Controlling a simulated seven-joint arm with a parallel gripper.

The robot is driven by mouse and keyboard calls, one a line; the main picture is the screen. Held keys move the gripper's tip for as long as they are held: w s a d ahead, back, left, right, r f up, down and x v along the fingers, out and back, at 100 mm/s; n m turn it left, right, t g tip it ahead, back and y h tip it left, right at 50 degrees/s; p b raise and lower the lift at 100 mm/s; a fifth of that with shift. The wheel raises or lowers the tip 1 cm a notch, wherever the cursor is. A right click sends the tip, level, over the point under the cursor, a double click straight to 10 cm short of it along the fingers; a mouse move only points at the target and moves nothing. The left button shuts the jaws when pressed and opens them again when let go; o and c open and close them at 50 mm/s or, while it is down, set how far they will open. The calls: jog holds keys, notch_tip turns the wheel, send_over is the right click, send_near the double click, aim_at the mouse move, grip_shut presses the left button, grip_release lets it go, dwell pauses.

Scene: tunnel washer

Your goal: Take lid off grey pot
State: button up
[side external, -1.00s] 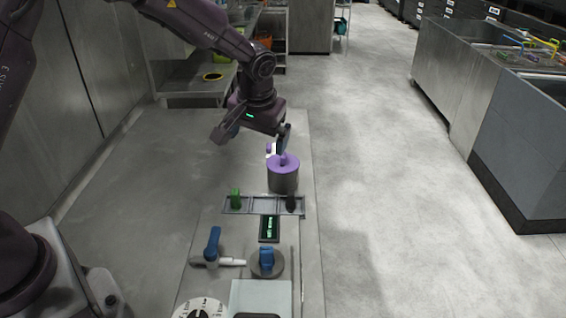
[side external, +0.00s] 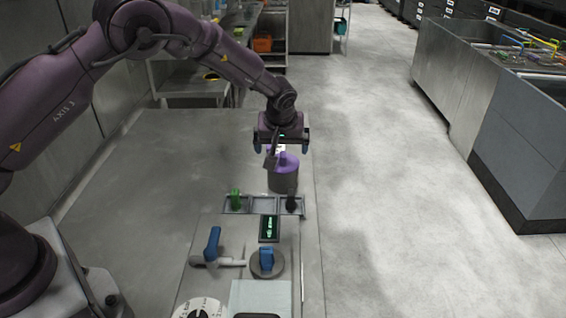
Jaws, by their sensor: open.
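The grey pot (side external: 283,183) stands upright near the right edge of the steel table, beyond the tray. Its purple lid (side external: 289,168) sits on top, with a purple knob in the middle. My gripper (side external: 281,149) is open, with its blue-tipped fingers spread to left and right above and just behind the lid. Part of the gripper hides the back of the lid and some of the knob. I cannot tell whether it touches the lid; nothing shows held between the fingers.
A grey tray (side external: 264,205) in front of the pot holds a green peg (side external: 235,200) and a black peg (side external: 291,203). Nearer are a small display (side external: 269,228), a blue-handled valve (side external: 212,245) and a blue knob (side external: 267,260). The table's left side is clear.

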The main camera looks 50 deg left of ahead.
aim_at(283, 154)
jog(key=x, duration=0.5)
jog(key=shift+w+d, duration=0.1)
jog(key=c, duration=0.7)
jog(key=shift+o, duration=0.2)
jog(key=shift+r, duration=0.15)
